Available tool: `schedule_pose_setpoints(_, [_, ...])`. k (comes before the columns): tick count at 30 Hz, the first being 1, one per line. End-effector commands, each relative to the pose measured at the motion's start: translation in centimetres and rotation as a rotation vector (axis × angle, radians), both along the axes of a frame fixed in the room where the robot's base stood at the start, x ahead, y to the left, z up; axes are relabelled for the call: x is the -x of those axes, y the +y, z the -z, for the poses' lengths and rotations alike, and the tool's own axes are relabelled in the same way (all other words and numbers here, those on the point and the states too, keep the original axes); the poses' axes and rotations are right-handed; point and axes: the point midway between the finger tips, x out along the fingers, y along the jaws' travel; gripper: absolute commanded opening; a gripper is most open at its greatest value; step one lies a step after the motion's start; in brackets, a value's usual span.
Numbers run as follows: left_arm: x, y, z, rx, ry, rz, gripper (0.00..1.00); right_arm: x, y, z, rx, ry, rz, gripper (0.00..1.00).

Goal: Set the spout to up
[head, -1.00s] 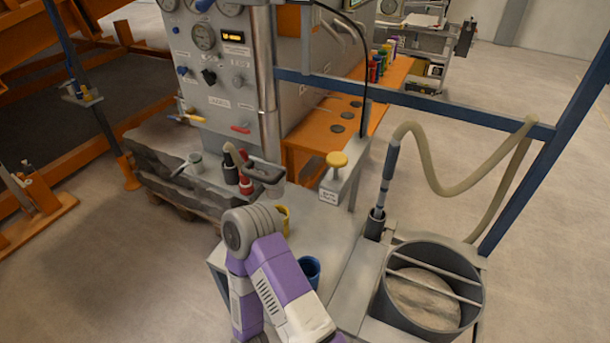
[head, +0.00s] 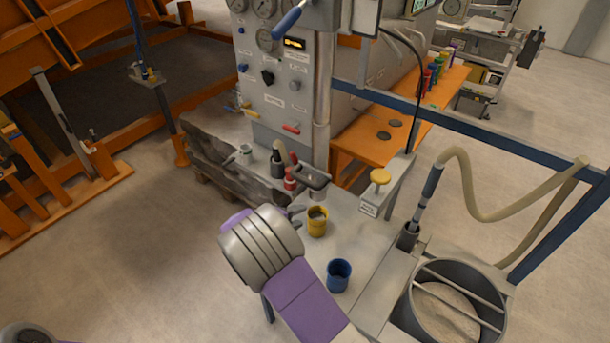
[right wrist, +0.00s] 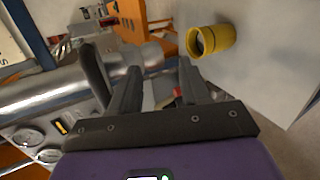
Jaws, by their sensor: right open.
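A short grey spout-like part (head: 318,194) with a dark top (head: 312,176) sits at the bench's back edge, beside a red-bodied fitting (head: 290,180). I take it to be the spout; its setting is hard to tell. My right gripper (head: 297,212) is mostly hidden behind its own wrist, just left of the yellow cup (head: 317,228). In the right wrist view the open, empty fingers (right wrist: 160,68) point toward a grey cylinder (right wrist: 142,57), probably the same part. The yellow cup (right wrist: 212,40) lies to their right. My left gripper is out of view.
A blue cup (head: 339,276) stands on the grey bench (head: 365,242). The gauge panel (head: 283,85) rises behind the bench.

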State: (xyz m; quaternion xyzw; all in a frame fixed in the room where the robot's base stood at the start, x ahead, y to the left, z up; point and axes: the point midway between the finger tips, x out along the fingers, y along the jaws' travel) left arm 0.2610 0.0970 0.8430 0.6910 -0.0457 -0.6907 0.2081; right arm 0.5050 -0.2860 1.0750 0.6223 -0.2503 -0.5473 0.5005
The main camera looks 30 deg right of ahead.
Motion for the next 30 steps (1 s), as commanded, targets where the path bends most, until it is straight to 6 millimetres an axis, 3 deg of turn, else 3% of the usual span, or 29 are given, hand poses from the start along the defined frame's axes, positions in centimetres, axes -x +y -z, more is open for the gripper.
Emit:
schedule_pose_setpoints(1, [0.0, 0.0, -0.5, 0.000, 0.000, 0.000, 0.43, -1.2, 0.2, -3.0, 0.062, -0.060, -0.019, 0.46])
schedule_pose_setpoints(3, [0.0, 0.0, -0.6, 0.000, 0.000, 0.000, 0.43, -2.3, 0.4, -5.8, 0.128, -0.123, -0.034, 0.46])
schedule_pose_setpoints(7, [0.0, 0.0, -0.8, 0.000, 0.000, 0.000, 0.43, -3.2, 0.3, -8.1, 0.184, -0.178, -0.045, 0.46])
schedule_pose_setpoints(21, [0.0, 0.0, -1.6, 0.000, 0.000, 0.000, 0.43, -5.6, -5.6, -6.8, 0.187, -0.179, -0.044, 0.46])
schedule_pose_setpoints(30, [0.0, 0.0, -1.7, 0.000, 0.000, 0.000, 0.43, -5.9, -6.3, -6.5, 0.186, -0.177, -0.047, 0.46])
